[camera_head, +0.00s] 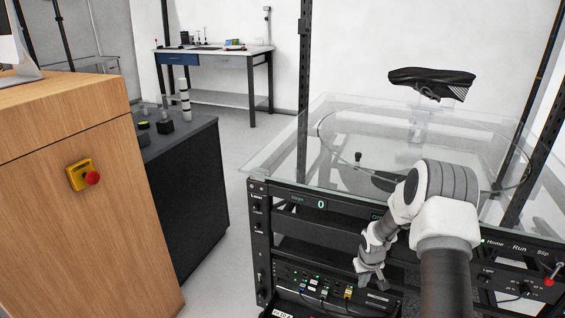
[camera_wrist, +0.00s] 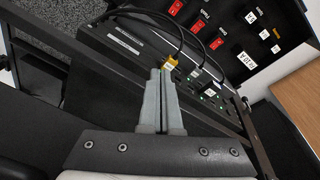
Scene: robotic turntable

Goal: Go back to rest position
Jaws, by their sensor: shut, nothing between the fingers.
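My gripper (camera_head: 372,280) hangs low in front of the turntable rack in the head view, its fingers pointing down beside the rack's lower shelves. In the wrist view my gripper (camera_wrist: 160,76) has its two grey fingers together, with nothing between them. My arm is bent, with the elbow raised at the right of the head view. Behind the fingers the wrist view shows a dark box with cables (camera_wrist: 125,45). I cannot tell whether the fingertips touch anything.
The glass turntable (camera_head: 335,150) tops the rack, with a black shoe (camera_head: 430,82) above it. A control panel (camera_head: 520,262) with a red-tipped switch is at right. A wooden cabinet (camera_head: 80,220) with a red stop button (camera_head: 93,178) is at left. Floor (camera_head: 235,150) lies clear between.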

